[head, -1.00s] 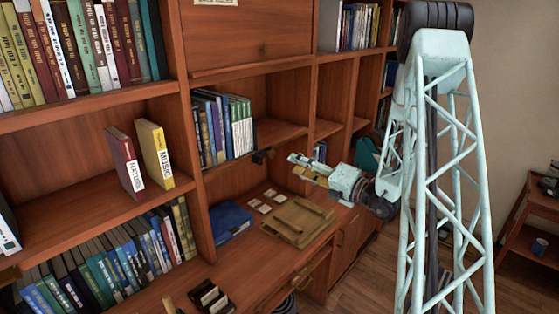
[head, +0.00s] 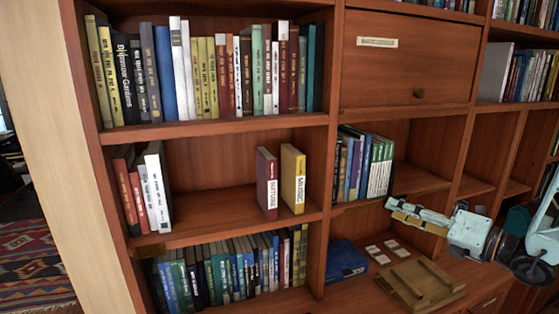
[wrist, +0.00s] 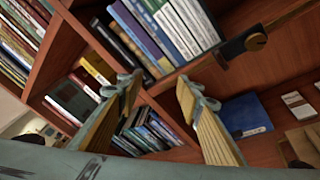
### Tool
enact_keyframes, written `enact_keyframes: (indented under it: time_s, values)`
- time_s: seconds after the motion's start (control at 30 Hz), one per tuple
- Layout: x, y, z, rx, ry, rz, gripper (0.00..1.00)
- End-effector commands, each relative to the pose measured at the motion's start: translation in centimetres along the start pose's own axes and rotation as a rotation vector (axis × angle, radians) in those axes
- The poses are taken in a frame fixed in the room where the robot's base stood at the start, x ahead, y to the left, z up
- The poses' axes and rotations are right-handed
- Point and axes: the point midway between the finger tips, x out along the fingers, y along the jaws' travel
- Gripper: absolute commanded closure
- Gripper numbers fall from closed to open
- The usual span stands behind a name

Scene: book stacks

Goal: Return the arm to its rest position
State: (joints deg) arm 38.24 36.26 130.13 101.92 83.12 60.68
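My gripper (head: 392,208) shows at the right in the head view, with a pale bracket and yellowish fingers, in front of the middle bay and above the desk ledge. In the wrist view my gripper (wrist: 157,80) has its two ribbed yellow fingers well apart, with nothing between them. The fingers are open and empty. My arm runs off the right edge of the head view, so most of it is hidden.
The maroon NATURE book (head: 267,183) and yellow MUSIC book (head: 292,178) stand on the left bay's middle shelf. A blue book (head: 345,260), several cards and a wooden tray (head: 420,285) lie on the ledge below my gripper. Shelf uprights stand close by.

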Motion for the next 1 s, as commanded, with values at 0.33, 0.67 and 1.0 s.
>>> enact_keyframes:
  time_s: [0.33, 0.67, 1.0]
  values:
    - [1.9, 8.4, -4.8, -0.222, 0.189, 0.093, 0.67]
    - [1.9, 15.2, -9.9, -0.443, 0.358, 0.189, 0.67]
    - [0.5, 20.9, -15.3, -0.682, 0.521, 0.293, 0.67]
